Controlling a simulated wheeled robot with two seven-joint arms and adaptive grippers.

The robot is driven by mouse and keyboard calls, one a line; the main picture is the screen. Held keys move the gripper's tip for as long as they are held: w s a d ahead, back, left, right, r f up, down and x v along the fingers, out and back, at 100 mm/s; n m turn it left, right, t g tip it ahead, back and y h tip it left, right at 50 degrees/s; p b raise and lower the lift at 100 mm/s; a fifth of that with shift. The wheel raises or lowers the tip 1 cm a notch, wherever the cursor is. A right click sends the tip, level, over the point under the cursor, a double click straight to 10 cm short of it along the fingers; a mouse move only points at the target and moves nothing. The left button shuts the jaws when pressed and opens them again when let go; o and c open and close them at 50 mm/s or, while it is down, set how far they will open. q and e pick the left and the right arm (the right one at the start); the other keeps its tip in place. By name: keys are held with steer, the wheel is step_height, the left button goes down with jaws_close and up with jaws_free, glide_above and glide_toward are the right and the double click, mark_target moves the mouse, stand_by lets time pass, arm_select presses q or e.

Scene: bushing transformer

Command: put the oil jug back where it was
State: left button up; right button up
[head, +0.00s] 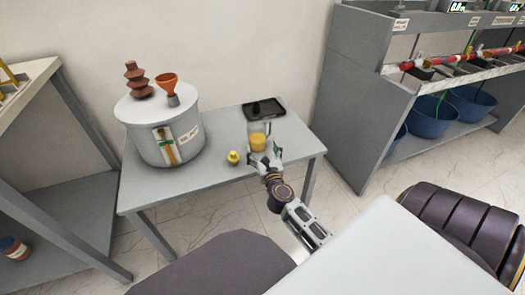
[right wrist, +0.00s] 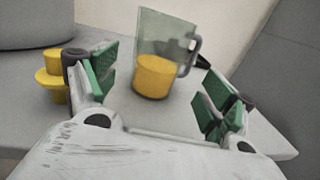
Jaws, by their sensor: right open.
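The oil jug (head: 259,136) is a clear jug with yellow oil in its lower part. It stands upright on the grey table (head: 215,180), near the right side. My right gripper (head: 268,163) is at the near side of the jug. In the right wrist view the jug (right wrist: 156,75) shows beyond and between the open, green-padded fingers of my right gripper (right wrist: 165,100), with its handle to the right. The fingers look clear of the jug. A black tray (head: 265,108) lies just behind the jug on the table. My left gripper is not in view.
A grey transformer tank (head: 160,140) with a brown bushing (head: 137,80) and an orange funnel (head: 167,82) stands at the table's left. A small yellow part (head: 233,158) sits left of the jug. A grey bench with blue tubs (head: 432,118) stands right.

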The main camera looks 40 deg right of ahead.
steer(key=shift+a+r+n, duration=0.1)
steer(key=shift+a+n, duration=0.3)
steer(key=shift+n, duration=0.1)
steer(key=s+a+f+n+g+y, duration=0.15)
steer(key=s+a+n+y, duration=0.35)
steer(key=a+n, duration=0.65)
steer(key=s+a+f+n+g+y, duration=0.1)
steer(key=s+a+f+n+y, duration=0.15)
steer(key=a+n+y, duration=0.9)
steer(key=s+f+n+g+h, duration=0.6)
steer(key=s+f+n+g, duration=0.2)
steer(key=s+f+n, duration=0.6)
steer(key=s+n, duration=0.1)
steer(key=n, duration=0.3)
steer(key=shift+a+f, duration=0.3)
steer(key=shift+f, duration=0.1)
